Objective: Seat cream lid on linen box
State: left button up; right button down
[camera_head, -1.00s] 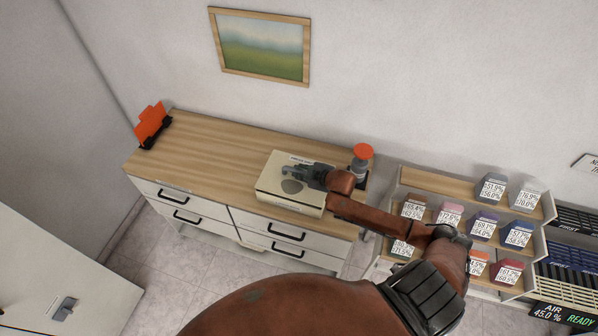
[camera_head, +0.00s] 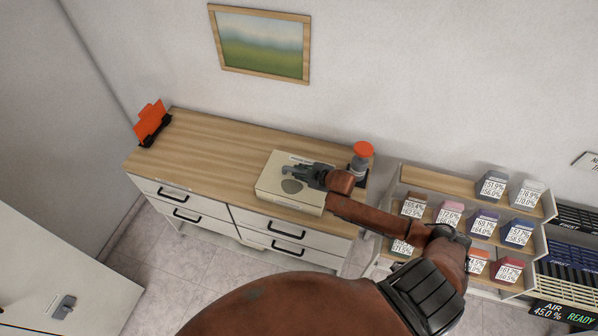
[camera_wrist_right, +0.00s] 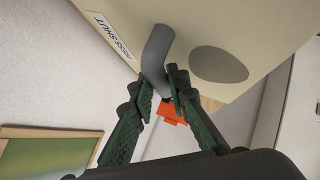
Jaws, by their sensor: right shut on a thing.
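The cream lid (camera_head: 276,177) lies over the linen box (camera_head: 290,205) on the dresser top. In the right wrist view the lid (camera_wrist_right: 270,50) shows a dark grey oval patch, a "PRESS SHUT" label and a curved grey handle (camera_wrist_right: 157,50). My right gripper (camera_head: 287,170) is over the lid's upper part. In the wrist view its two green-black fingers (camera_wrist_right: 163,92) are shut on the grey handle. I cannot tell whether the lid's rim is fully down on the box. My left gripper is not in view.
An orange-topped grey container (camera_head: 360,160) stands close to the box's right. An orange item (camera_head: 152,122) in a black holder is at the dresser's left end. The wooden top (camera_head: 205,150) between is clear. A shelf (camera_head: 440,183) with labelled blocks stands right.

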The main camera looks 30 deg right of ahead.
jog(key=c, duration=1.8)
grip_release()
jog(key=v, duration=1.2)
